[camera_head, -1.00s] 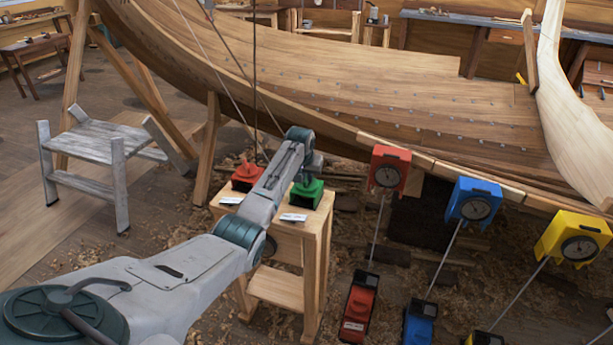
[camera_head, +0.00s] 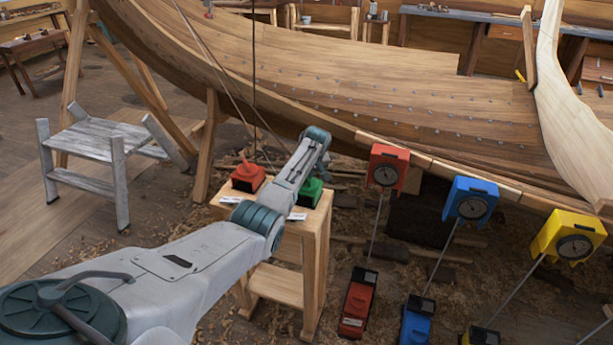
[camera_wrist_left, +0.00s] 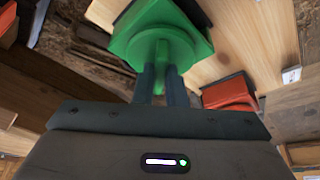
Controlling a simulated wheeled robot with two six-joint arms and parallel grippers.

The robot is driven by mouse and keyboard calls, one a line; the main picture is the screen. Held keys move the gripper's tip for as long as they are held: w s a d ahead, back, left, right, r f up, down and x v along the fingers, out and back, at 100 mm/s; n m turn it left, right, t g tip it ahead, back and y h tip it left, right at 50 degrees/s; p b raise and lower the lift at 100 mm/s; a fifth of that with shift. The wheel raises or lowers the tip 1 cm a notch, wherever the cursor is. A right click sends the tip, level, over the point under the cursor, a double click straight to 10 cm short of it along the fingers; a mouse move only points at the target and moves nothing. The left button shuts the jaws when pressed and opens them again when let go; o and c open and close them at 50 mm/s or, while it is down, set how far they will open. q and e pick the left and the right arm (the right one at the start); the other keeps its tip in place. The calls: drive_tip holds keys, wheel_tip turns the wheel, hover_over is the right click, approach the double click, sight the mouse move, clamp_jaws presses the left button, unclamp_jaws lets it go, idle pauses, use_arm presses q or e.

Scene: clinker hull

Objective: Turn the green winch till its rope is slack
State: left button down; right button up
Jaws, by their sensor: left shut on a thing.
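The green winch (camera_head: 310,193) stands on the wooden stand (camera_head: 316,240), partly hidden behind my left arm in the head view. In the left wrist view the green winch (camera_wrist_left: 190,38) fills the upper middle. My left gripper (camera_wrist_left: 163,82) has its two dark fingers close together at the winch's green knob, shut on it. In the head view the left fingertips are hidden by the arm. A rope rises near the winches, but I cannot tell which winch it belongs to or whether it is slack. My right gripper is not in view.
A red winch (camera_head: 248,177) sits on the same stand, to the left. Red (camera_head: 388,166), blue (camera_head: 471,199) and yellow (camera_head: 568,238) dial gauges hang along the hull (camera_head: 330,80). A grey step stool (camera_head: 98,147) stands at left. Open floor lies between stool and stand.

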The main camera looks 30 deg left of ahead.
use_arm(q)
drive_tip(key=shift+n, duration=0.4)
drive_tip(key=c, duration=1.5)
unclamp_jaws()
drive_tip(key=b+v, duration=0.1)
drive_tip(key=v, duration=0.9)
drive_tip(key=shift+d+r+b, duration=0.2)
drive_tip(key=shift+r+b, duration=0.2)
